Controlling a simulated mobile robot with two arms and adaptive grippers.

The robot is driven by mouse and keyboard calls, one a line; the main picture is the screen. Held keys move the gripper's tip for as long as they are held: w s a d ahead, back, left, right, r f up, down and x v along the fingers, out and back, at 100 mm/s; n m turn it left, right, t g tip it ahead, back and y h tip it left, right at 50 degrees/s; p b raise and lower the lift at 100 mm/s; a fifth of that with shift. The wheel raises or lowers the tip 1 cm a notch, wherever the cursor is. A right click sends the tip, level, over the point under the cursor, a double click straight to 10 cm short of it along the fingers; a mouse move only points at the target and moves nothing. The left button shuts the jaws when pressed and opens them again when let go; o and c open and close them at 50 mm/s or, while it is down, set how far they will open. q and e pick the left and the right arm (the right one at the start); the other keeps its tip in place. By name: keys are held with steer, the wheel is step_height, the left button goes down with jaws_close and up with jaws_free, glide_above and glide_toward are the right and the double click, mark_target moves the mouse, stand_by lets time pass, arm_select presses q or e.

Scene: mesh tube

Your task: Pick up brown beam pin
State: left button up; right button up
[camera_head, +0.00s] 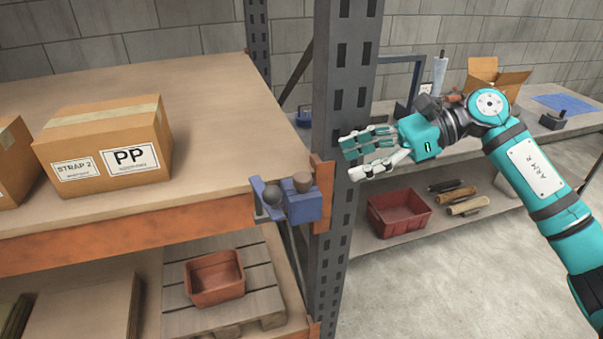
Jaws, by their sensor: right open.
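The brown beam pin (303,181) appears as a short brown rounded head standing in a blue holder (304,207) at the shelf's right front corner; its lower part is hidden in the holder. My right gripper (350,159) is open and empty, its fingers pointing left toward the pin. In the picture it is to the right of the pin and a little higher, overlapping the grey upright, with a visible gap between them. My left gripper does not show.
A dark grey perforated upright (345,75) stands right beside the holder. A PP carton (103,137) rests on the wooden shelf (215,110). Red bins (214,291) (399,220) sit lower down. The shelf between carton and upright is clear.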

mark_target(314, 190)
steer(key=p+x, duration=0.4)
steer(key=x, duration=0.3)
steer(key=shift+s+a+f, duration=0.1)
steer(key=shift+s+a, duration=0.1)
steer(key=shift+a, duration=0.2)
steer(key=shift+a+f, duration=0.25)
steer(key=shift+a, duration=0.05)
steer(key=shift+d, duration=0.1)
jaws_close()
